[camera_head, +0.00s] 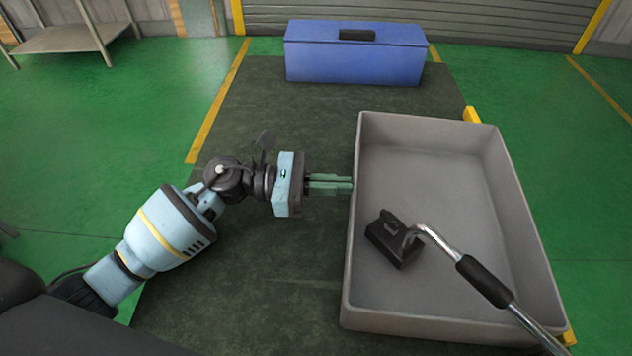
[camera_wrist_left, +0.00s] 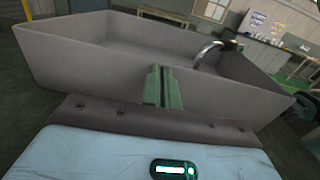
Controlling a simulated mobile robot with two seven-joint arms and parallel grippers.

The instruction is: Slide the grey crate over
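The grey crate (camera_head: 470,250) is a large, shallow, open-topped box on the dark mat, right of centre in the head view. In the left wrist view its outer wall (camera_wrist_left: 90,75) stretches across in front of my gripper. My left gripper (camera_head: 350,184) comes from the left with its two green fingers close together, nothing between them. Its fingertips are at the crate's left outer wall; whether they touch or stop just short, I cannot tell. The fingers also show in the left wrist view (camera_wrist_left: 162,85). My right gripper is not in view.
A black block (camera_head: 395,238) with a bent chrome rod and black grip (camera_head: 484,281) leans across the crate. A blue box (camera_head: 355,55) stands at the back of the dark mat (camera_head: 240,290). Yellow pieces (camera_head: 472,114) show by the crate's right side. Mat left of the crate is clear.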

